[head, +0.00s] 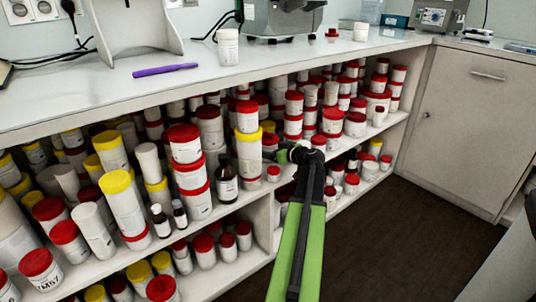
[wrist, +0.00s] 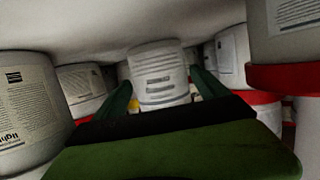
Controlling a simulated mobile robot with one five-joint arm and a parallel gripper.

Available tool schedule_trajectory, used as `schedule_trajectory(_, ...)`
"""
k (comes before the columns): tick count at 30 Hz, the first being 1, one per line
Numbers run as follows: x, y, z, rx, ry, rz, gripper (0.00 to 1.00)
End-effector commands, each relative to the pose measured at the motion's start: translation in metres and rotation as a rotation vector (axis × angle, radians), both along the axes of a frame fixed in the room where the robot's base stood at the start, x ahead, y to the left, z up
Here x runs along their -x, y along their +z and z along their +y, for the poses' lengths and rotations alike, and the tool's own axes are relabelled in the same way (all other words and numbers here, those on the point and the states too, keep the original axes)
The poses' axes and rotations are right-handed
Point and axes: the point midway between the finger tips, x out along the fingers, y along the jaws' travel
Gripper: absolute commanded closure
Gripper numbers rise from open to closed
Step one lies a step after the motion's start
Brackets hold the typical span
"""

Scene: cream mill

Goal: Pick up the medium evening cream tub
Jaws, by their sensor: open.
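My gripper (head: 284,153) reaches into the middle of the crowded shelf in the head view, with its jaws toward the left. In the wrist view the two green fingers of my gripper (wrist: 161,84) are spread apart. A white tub with a printed label (wrist: 158,66) shows between and beyond them. I cannot tell whether the fingers touch it. The label text is too small to read, so I cannot tell which tub is the medium evening cream.
Many red- and yellow-lidded tubs crowd the shelves, including a red-lidded stack (head: 186,150) and a brown bottle (head: 226,180). In the wrist view, labelled tubs stand close at left (wrist: 25,110) and right (wrist: 290,30). The counter (head: 100,98) hangs above. Floor (head: 400,235) is clear at right.

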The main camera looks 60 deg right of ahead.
Motion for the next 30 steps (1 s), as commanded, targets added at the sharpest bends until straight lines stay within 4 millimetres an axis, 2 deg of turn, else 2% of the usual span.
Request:
schedule_trajectory(5, -0.0007, 0.0003, 0.0002, 0.0, 0.0, 0.0, 0.16)
schedule_trajectory(24, -0.0013, 0.0003, 0.0008, 0.0, 0.001, 0.0, 0.99)
schedule_trajectory(30, -0.0016, 0.0008, 0.001, 0.0, 0.001, -0.001, 1.0)
